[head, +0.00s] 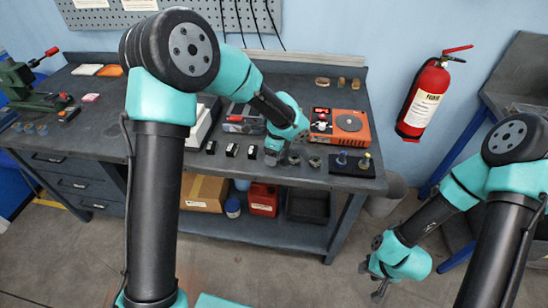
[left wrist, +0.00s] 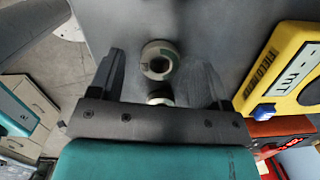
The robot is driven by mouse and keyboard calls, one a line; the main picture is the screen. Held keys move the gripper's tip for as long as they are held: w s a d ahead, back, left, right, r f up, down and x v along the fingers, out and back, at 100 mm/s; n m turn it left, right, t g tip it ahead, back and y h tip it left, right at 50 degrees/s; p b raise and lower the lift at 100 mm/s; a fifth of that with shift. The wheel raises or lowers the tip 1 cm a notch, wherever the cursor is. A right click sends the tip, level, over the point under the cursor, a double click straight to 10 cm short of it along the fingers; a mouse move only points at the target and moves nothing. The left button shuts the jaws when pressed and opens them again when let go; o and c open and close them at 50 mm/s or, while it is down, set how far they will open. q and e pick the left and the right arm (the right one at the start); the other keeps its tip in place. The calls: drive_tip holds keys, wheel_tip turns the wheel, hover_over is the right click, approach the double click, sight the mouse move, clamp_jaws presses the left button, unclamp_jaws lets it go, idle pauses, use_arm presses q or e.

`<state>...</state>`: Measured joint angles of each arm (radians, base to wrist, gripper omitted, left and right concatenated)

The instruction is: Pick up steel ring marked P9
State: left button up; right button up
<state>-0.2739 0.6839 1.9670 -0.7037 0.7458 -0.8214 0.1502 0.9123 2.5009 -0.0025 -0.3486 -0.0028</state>
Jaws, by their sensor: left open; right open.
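My left gripper (head: 271,159) is low over the front part of the bench (head: 90,128). In the left wrist view it (left wrist: 163,80) is open and empty, with a pale steel ring (left wrist: 147,64) between and slightly beyond its fingers. That ring has a dark green patch; its marking is too small to read. A second ring (left wrist: 160,95) is partly hidden behind the gripper body. In the head view, small ring-like pieces (head: 315,162) sit right of the left gripper. I cannot tell which is P9. My right gripper (head: 381,287) is open and empty, low over the floor.
An orange device with a round plate (head: 349,122) stands behind the rings. A yellow meter (left wrist: 292,62) is at the right in the left wrist view. Small black blocks (head: 231,150) stand left of the left gripper.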

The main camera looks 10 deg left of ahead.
use_arm(q)
drive_tip(key=shift+f, duration=0.5)
drive_tip(key=c, duration=1.1)
